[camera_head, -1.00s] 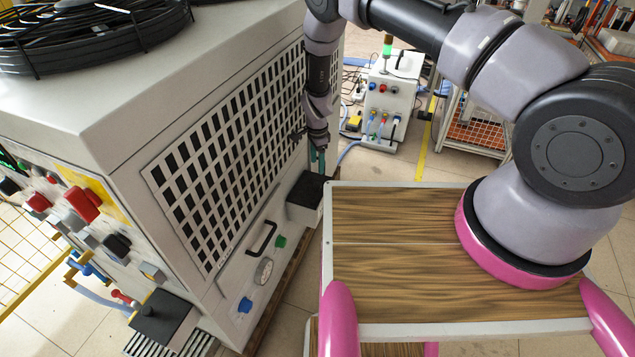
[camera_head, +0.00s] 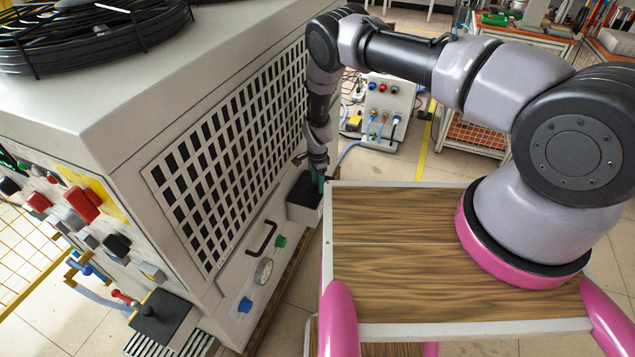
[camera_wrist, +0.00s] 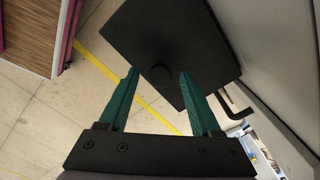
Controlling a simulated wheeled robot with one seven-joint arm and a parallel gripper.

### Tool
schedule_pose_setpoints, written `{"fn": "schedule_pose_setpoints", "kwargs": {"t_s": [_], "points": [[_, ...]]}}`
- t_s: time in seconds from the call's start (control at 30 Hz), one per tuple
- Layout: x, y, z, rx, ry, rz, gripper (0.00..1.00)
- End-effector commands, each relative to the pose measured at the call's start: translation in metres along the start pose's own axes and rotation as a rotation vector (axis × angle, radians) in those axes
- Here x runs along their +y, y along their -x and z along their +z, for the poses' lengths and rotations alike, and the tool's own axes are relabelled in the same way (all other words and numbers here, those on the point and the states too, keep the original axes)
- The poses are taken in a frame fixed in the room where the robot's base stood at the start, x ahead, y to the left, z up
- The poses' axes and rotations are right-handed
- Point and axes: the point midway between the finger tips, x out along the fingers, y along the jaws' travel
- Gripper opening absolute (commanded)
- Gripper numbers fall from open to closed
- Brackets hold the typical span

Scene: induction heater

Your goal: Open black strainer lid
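The black strainer lid (camera_head: 304,190) tops a small box on the lower right of the heater's grille side. In the wrist view the lid (camera_wrist: 190,35) is a flat dark square with a round knob (camera_wrist: 160,76) near its edge. My gripper (camera_head: 320,182) is above the lid, pointing down. In the wrist view my gripper (camera_wrist: 158,73) is open, its green fingers on either side of the knob in the picture. I cannot tell whether they touch it. The lid looks closed, partly hidden by my gripper in the head view.
The heater wall with its grille (camera_head: 240,155) rises close beside the lid. A black handle (camera_head: 262,238), a gauge (camera_head: 263,271) and coloured knobs stick out lower on it. Another black-lidded box (camera_head: 165,318) is at lower left. A small control cabinet (camera_head: 388,105) stands behind.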

Motion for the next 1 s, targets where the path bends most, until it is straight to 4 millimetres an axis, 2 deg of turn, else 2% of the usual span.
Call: {"fn": "schedule_pose_setpoints", "kwargs": {"t_s": [0.03,0.13,0.17,1.0], "points": [[0.0000,0.0001,0.0000,0.000,0.000,0.000,0.44],[0.0000,0.0002,0.0000,0.000,0.000,0.000,0.06],[0.0000,0.0002,0.0000,0.000,0.000,0.000,0.00],[-0.0003,0.0006,-0.0001,0.000,0.001,0.000,0.00]]}}
